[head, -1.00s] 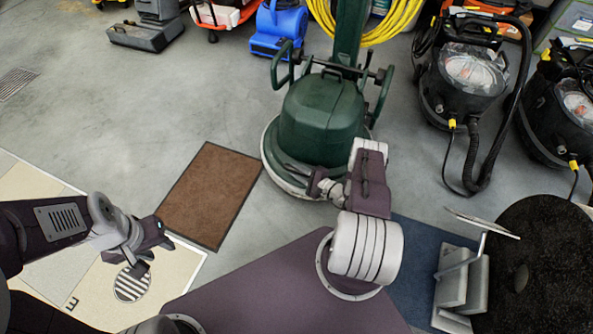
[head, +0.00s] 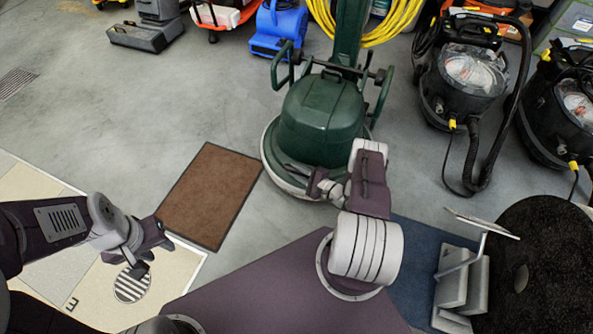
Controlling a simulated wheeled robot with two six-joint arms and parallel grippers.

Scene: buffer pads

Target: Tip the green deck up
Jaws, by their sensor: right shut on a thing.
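The green deck (head: 322,112) belongs to a floor buffer that stands at the upper middle of the head view. Its pale round skirt (head: 270,165) shows along the lower left edge and looks close to the floor. My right gripper (head: 296,174) is at the front lower edge of the deck and shut on it. The exact grip is small and dark, partly hidden by my wrist. My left gripper (head: 150,250) is open and empty, above the pale mat at the lower left.
A brown mat (head: 210,195) lies left of the buffer. A pale board (head: 88,285) with a striped disc (head: 132,284) lies under my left gripper. A dark round pad (head: 535,265) stands at right. Vacuums (head: 462,85) stand behind.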

